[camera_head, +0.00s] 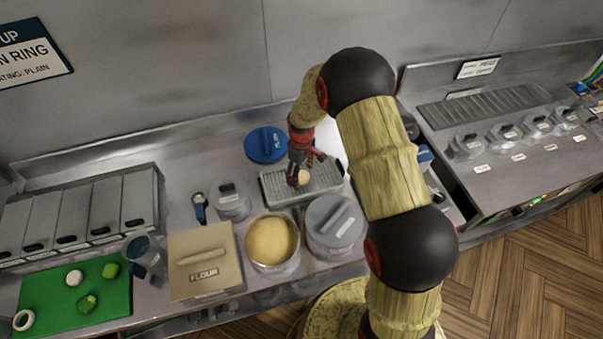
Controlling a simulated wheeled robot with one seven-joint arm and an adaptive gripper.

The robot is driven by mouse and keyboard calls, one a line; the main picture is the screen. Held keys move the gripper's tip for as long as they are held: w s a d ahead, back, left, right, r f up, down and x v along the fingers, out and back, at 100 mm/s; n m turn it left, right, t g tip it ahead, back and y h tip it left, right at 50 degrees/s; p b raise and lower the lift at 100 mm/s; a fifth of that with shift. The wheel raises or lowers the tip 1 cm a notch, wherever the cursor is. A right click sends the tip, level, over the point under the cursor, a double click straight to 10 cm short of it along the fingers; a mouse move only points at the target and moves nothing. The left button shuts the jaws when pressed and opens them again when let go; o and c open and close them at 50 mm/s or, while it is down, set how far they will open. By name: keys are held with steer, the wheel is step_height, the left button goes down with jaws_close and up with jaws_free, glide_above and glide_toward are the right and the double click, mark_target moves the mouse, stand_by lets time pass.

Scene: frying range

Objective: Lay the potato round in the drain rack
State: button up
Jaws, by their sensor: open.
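The drain rack (274,187) is a shallow grey tray with a ridged bottom, near the middle of the steel counter. A small pale yellow round, which looks like the potato round (304,177), shows over the rack's middle. It appears to lie on the rack, but the view from above does not show its contact clearly. My gripper (305,169) is open and low over the rack, with its fingers close about the round. The fingers and wrist hide part of the rack's back side.
A blue lid (266,145) lies behind the rack. In front stand a bowl of yellow batter (271,241) and a grey lidded pot (334,222). A clear lidded jar (230,203) and a flour box (204,262) stand left. A green board (60,308) is far left.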

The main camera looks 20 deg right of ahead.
step_height(320, 180, up, 12)
stand_by(0.6)
steer(key=shift+m, duration=0.3)
steer(key=s+r+m+t+b, duration=0.2)
steer(key=s+r+b, duration=0.2)
steer(key=s, duration=0.6)
steer(key=s+r+m+t+b, duration=0.1)
steer(key=s+r+b, duration=0.3)
steer(key=s, duration=0.6)
steer(key=s+r+m+t+b, duration=0.2)
steer(key=s+r+m+b, duration=0.2)
steer(key=s, duration=0.6)
steer(key=shift+r+t+b, duration=0.3)
steer(key=shift+b, duration=0.75)
